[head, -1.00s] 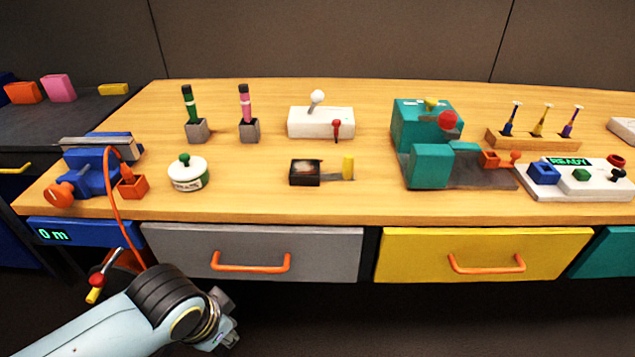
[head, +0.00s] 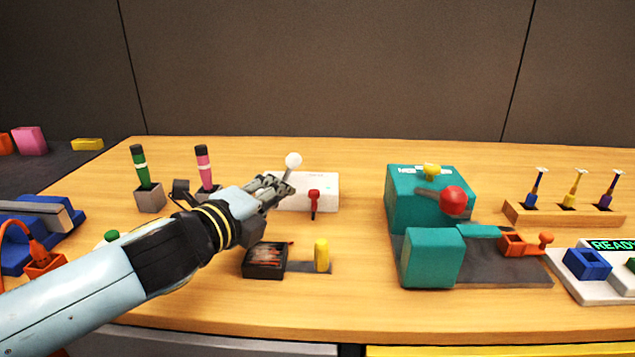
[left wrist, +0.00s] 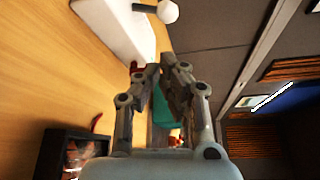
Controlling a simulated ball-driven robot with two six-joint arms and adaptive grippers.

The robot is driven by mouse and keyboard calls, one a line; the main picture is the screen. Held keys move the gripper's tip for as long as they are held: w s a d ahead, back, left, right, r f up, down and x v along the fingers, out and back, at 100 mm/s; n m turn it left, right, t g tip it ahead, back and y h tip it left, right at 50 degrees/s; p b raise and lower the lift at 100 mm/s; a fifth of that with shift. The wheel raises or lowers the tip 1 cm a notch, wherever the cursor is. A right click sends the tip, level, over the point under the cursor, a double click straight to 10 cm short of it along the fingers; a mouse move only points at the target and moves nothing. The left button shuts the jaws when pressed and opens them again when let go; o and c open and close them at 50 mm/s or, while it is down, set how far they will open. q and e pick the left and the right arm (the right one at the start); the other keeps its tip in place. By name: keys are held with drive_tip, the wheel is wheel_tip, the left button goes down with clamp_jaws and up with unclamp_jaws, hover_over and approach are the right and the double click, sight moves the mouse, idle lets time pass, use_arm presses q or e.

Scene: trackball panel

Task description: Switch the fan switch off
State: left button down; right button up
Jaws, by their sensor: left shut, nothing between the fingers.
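A white box (head: 322,186) stands towards the back of the wooden table. It bears a lever with a white ball knob (head: 293,160) and a small red lever (head: 314,199) on its front. No readable label shows which one is the fan switch. My left gripper (head: 277,188) is shut and empty, in front of the box's left end and just below the white knob in the picture. I cannot tell whether it touches the box or lever. In the left wrist view the fingertips (left wrist: 167,72) show near the white box (left wrist: 122,32) and white knob (left wrist: 168,11). My right gripper is out of view.
An open black box (head: 265,262) and a yellow peg (head: 322,255) stand in front of the white box. A teal machine (head: 432,257) with a red ball is to the right. Pink and green handled tools (head: 203,168) stand left, partly behind my arm.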

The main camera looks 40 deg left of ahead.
sight(307, 188)
use_arm(q)
drive_tip(key=shift+s+r, duration=0.1)
drive_tip(key=shift+r, duration=0.05)
drive_tip(key=shift+w, duration=0.35)
drive_tip(key=w, duration=0.4)
drive_tip(key=shift+a+f+p, duration=0.25)
drive_tip(key=shift+p, duration=0.1)
drive_tip(key=w, duration=0.3)
drive_tip(key=w+f, duration=0.1)
drive_tip(key=shift+w+a, duration=0.2)
drive_tip(key=shift+w, duration=0.45)
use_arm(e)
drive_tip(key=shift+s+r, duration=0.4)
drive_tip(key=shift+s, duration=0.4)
